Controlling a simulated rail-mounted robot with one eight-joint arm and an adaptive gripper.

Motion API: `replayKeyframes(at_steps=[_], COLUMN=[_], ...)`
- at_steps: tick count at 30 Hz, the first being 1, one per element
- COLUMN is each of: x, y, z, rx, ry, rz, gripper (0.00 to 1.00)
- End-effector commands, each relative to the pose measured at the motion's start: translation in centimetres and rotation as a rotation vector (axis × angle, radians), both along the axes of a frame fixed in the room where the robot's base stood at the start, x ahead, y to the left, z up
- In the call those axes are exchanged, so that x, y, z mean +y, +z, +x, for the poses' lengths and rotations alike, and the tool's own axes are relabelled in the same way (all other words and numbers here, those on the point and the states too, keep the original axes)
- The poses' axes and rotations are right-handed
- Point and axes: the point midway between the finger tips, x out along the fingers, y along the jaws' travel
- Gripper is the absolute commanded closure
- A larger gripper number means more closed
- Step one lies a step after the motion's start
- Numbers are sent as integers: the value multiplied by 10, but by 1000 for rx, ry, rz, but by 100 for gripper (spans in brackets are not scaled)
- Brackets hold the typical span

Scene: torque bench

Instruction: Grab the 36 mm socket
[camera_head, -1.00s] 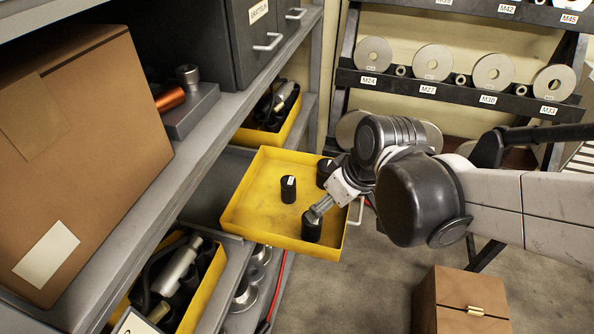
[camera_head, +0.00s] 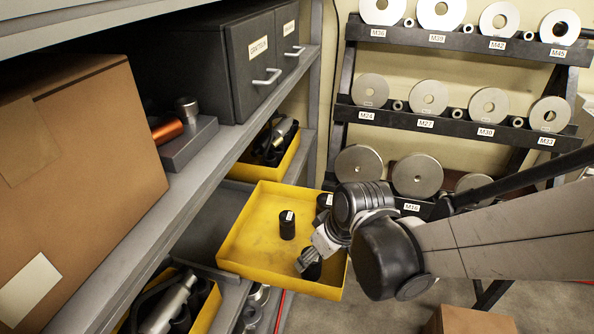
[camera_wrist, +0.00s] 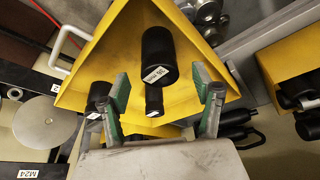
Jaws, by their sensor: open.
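Black cylindrical sockets stand in the yellow tray (camera_head: 236,263). In the head view one socket (camera_head: 287,225) stands near the middle, another (camera_head: 323,202) is partly hidden behind my wrist, and a third (camera_head: 313,268) is at the front, partly covered by my gripper (camera_head: 303,263). In the wrist view my gripper (camera_wrist: 163,92) is open, its green-padded fingers apart. A large black socket (camera_wrist: 159,50) with a white label, perhaps 36, shows between and beyond them. A narrower black part (camera_wrist: 154,99) shows below it. Another labelled socket (camera_wrist: 98,98) is left of the left finger.
A grey shelf (camera_head: 215,150) with a cardboard box (camera_head: 80,190) runs along the left. More yellow bins (camera_head: 268,150) of tools sit around the tray. A rack (camera_head: 440,125) of metal discs stands behind. A brown box (camera_head: 468,320) is on the floor.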

Motion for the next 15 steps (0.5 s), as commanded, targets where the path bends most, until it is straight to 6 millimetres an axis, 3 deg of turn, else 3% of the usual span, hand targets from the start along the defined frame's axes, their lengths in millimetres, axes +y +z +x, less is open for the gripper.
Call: replayKeyframes(at_steps=[15], x=[8], y=[-45], z=[13], rx=[0], ry=[0], rz=[0], gripper=[37])
